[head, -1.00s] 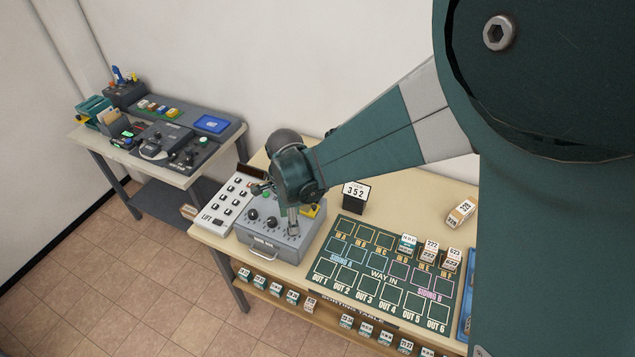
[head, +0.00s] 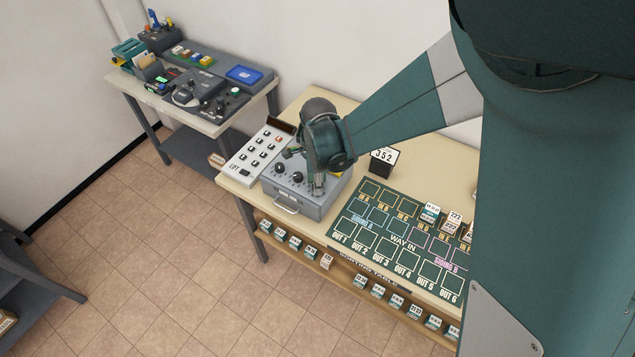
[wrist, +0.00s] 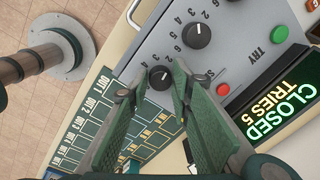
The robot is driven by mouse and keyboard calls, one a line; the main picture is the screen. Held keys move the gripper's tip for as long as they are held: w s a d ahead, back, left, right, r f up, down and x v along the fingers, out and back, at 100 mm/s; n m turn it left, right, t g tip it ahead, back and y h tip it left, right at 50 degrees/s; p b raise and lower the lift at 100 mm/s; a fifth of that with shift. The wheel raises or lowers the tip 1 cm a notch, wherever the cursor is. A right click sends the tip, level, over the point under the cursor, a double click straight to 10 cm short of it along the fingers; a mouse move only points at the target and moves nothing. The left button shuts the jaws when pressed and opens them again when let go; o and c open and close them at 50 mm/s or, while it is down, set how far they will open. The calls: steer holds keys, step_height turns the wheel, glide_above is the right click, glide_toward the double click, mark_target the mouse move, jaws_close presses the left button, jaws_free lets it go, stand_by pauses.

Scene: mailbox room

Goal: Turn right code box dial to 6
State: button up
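The grey code box (head: 292,201) sits on the near left part of the sorting table. The fingers look apart, with a small gap to the dial; contact is not clear. A white mark shows on the dial, but the number it points to is unclear. The middle dial (wrist: 197,34) is beyond.
A display (wrist: 265,115) reads "CLOSED TRIES 5". A green TRY button (wrist: 279,34) and a red light (wrist: 222,89) are on the box. The LIFT keypad (head: 257,155) stands left of the box, the sorting board (head: 400,235) right, and a 352 sign (head: 384,160) behind.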

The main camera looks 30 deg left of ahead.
steer(key=c, duration=0.4)
